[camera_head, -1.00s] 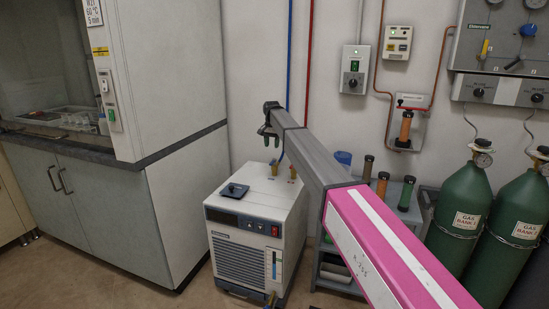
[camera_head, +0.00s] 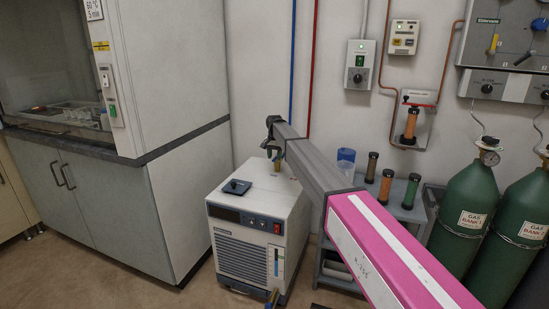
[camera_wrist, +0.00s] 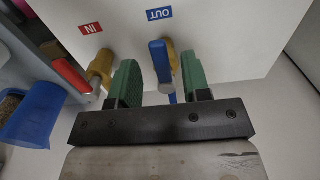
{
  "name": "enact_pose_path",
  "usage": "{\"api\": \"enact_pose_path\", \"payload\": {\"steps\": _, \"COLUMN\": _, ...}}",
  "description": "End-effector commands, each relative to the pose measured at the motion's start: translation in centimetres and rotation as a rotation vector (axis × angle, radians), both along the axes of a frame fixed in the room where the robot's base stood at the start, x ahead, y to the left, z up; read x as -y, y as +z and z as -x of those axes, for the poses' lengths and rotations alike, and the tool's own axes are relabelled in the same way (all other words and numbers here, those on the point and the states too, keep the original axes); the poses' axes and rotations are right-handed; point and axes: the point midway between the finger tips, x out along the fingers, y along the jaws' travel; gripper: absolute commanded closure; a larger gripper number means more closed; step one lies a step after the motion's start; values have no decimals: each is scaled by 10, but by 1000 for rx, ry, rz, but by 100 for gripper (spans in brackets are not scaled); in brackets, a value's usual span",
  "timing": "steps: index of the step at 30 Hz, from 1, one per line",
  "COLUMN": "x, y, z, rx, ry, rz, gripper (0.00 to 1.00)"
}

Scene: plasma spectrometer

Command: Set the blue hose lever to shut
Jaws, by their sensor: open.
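The blue lever (camera_wrist: 158,60) sits on a brass valve (camera_wrist: 174,56) under the blue OUT label (camera_wrist: 159,14) in the wrist view. It runs up and down in the picture, roughly along the valve. My gripper (camera_wrist: 162,80) is open, with one green-padded finger on each side of the lever. A gap shows between the lever and the left finger; contact on the right side I cannot tell. Part of the blue hose (camera_wrist: 172,97) shows below the lever. In the head view my gripper (camera_head: 274,149) is above the back of the white chiller (camera_head: 255,212), and the lever is hidden.
A second brass valve (camera_wrist: 101,68) with a red lever (camera_wrist: 68,74) is left of the gripper, by the IN label (camera_wrist: 90,28). A blue container (camera_wrist: 34,115) is farther left. A cart (camera_head: 402,205) with cylinders stands right of the chiller, the fume hood cabinet (camera_head: 100,210) left.

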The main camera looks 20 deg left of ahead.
Motion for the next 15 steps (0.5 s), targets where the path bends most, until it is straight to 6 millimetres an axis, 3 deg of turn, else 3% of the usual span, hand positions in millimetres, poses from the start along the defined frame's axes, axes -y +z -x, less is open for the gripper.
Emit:
{"api": "enact_pose_path", "payload": {"steps": 10, "x": 0, "y": -7, "z": 0, "rx": 1, "ry": 0, "rz": -1, "gripper": 56}}
{"api": "enact_pose_path", "payload": {"steps": 14, "x": 0, "y": -7, "z": 0, "rx": 1, "ry": 0, "rz": 0, "gripper": 99}}
{"api": "enact_pose_path", "payload": {"steps": 15, "x": 0, "y": -7, "z": 0, "rx": 1, "ry": 0, "rz": 0, "gripper": 100}}
